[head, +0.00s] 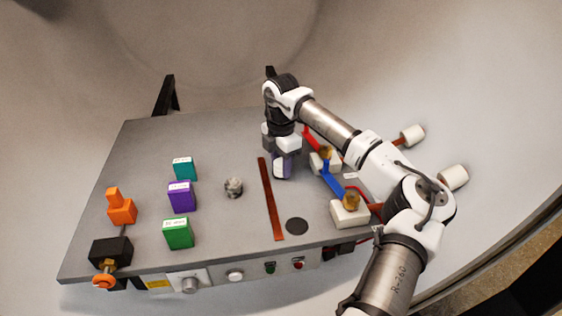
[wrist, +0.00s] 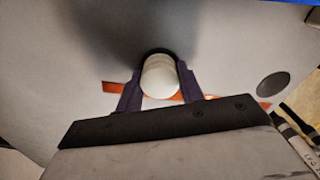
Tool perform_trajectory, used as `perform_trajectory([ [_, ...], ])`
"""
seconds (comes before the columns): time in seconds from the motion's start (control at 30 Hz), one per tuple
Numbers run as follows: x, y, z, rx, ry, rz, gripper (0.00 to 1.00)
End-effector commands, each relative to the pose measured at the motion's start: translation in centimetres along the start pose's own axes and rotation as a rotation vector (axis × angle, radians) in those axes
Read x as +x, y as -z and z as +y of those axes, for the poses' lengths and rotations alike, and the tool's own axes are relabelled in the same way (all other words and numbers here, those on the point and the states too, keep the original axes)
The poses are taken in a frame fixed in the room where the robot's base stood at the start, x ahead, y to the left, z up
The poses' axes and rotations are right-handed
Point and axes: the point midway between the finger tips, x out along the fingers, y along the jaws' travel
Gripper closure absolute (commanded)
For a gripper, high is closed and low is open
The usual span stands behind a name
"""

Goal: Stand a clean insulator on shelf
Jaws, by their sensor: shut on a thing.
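My gripper (head: 283,167) is over the grey shelf (head: 215,140), just right of the copper strip's upper end in the head view. It is shut on a white rounded insulator, whose pale end (wrist: 160,77) shows between the dark fingers in the wrist view. In the head view the insulator is mostly hidden by the fingers. I cannot tell whether its lower end touches the shelf.
A copper strip (head: 270,200) and a dark disc (head: 297,226) lie on the shelf. Left are a grey crumpled lump (head: 233,187), labelled teal (head: 185,170), purple (head: 181,198) and green (head: 178,234) blocks. White blocks with brass tops (head: 348,213) and red and blue bars (head: 331,180) stand right.

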Motion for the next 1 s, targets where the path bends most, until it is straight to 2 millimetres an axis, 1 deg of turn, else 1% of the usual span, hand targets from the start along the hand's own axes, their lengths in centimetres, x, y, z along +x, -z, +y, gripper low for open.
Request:
perform_trajectory([
  [0.23, 0.1, 0.0, 0.0, 0.0, -0.001, -0.001, 0.87],
  [0.37, 0.6, 0.0, 0.0, 0.0, 0.0, -0.001, 0.87],
  [0.4, 0.5, 0.0, 0.0, 0.0, 0.0, -0.001, 0.59],
  [0.53, 0.5, 0.0, 0.0, 0.0, 0.0, -0.001, 0.42],
  [0.83, 0.3, 0.0, 0.0, 0.0, 0.0, 0.0, 0.41],
  [0.93, -0.3, 0.0, 0.1, 0.0, -0.002, -0.002, 0.41],
  [1.0, -1.2, -0.1, 0.1, 0.001, -0.002, -0.003, 0.41],
])
